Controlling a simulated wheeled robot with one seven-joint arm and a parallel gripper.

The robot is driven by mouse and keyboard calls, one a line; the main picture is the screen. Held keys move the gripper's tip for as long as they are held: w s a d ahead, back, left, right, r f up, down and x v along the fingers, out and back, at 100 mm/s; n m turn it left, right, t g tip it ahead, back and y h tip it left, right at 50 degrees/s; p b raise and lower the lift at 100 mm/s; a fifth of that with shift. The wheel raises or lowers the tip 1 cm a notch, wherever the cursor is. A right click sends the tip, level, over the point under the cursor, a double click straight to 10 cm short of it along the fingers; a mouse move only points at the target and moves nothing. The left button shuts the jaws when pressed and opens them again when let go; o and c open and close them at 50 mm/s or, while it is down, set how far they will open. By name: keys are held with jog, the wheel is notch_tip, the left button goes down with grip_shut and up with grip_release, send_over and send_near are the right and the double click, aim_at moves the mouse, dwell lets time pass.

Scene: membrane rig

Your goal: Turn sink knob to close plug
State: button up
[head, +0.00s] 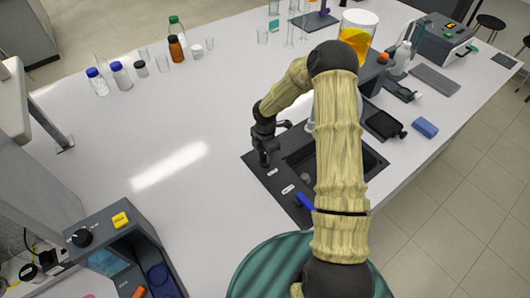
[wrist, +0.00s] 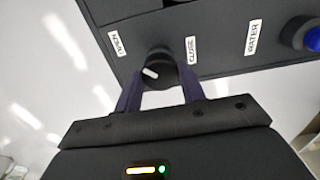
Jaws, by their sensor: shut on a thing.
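The sink knob (wrist: 158,70) is a round black knob with a white pointer mark, on the dark sink surround between an "OPEN" label (wrist: 117,43) and a "CLOSE" label (wrist: 191,49). My gripper (wrist: 158,90) is shut on the knob, with a purple finger on each side. In the head view my gripper (head: 264,155) is over the left corner of the dark sink surround (head: 290,209), and the knob is hidden there. The sink basin (head: 300,155) is partly hidden by my arm, and I cannot see the plug clearly.
A blue knob (wrist: 313,39) sits beside a "WATER" label (wrist: 254,37), and also shows in the head view (head: 305,201). Several bottles, including an amber one (head: 176,48), stand at the back left. The white counter (head: 130,140) left of the sink is clear.

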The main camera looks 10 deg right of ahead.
jog(key=shift+m, duration=0.3)
jog(key=m+b, duration=0.2)
jog(key=m, duration=0.1)
jog(key=m+b, duration=0.1)
jog(key=m, duration=0.2)
jog(key=shift+m+b, duration=0.4)
jog(key=m+b, duration=0.1)
jog(key=m, duration=0.2)
jog(key=shift+m, duration=0.3)
jog(key=m+b, duration=0.2)
jog(key=m, duration=0.1)
jog(key=shift+m, duration=0.3)
jog(key=m+b, duration=0.1)
jog(key=m, duration=0.5)
jog(key=shift+b, duration=0.4)
jog(key=m, duration=0.6)
jog(key=shift+b, duration=0.3)
